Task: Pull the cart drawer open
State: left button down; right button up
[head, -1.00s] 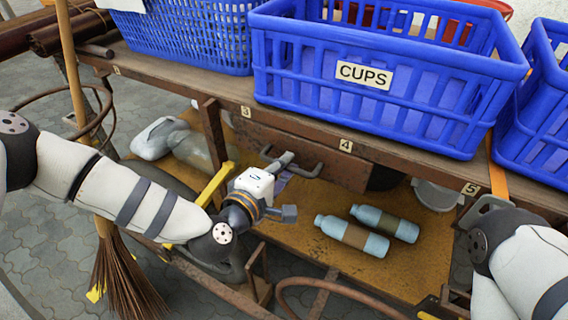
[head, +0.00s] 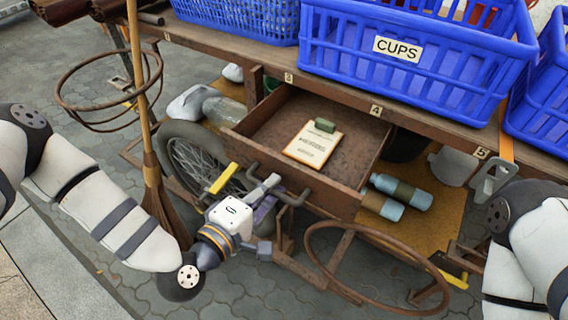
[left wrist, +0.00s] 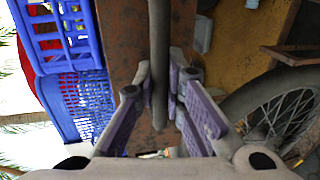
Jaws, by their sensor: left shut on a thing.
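The cart drawer (head: 322,192) is a rusty brown box standing well out from under the cart top. Its inside shows, with a paper sheet (head: 306,146) and a small green block (head: 325,125) on the floor. A grey bar handle (head: 292,199) is on its front. My left gripper (head: 273,186) is shut on this handle, in front of the drawer. In the left wrist view the handle (left wrist: 158,45) runs between the two fingers (left wrist: 160,85). My right arm shows at the right edge, but its gripper is out of view.
A blue crate marked CUPS (head: 420,60) stands on the cart top (head: 345,97). Two bottles (head: 400,190) lie on the lower shelf, partly behind the drawer. A broom (head: 150,165) stands left of the drawer, and a rusty ring (head: 375,230) is in front.

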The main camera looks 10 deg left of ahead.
pick_arm(q)
jog(key=shift+f+p+v, duration=0.15)
jog(key=shift+f+v, duration=0.05)
jog(key=shift+v, duration=0.7)
jog(key=shift+f+p+v, duration=0.15)
jog(key=shift+f+v, duration=0.05)
jog(key=shift+v, duration=0.7)
jog(key=shift+f+p+v, duration=0.15)
jog(key=shift+f+v, duration=0.05)
jog(key=shift+v, duration=0.7)
pick_arm(e)
jog(key=shift+w+r, duration=0.45)
jog(key=shift+r, duration=0.15)
pick_arm(q)
jog(key=shift+s+a, duration=0.1)
jog(key=c, duration=1.7)
grip_release()
jog(key=shift+o, duration=0.2)
jog(key=v, duration=1.2)
jog(key=shift+a, duration=0.1)
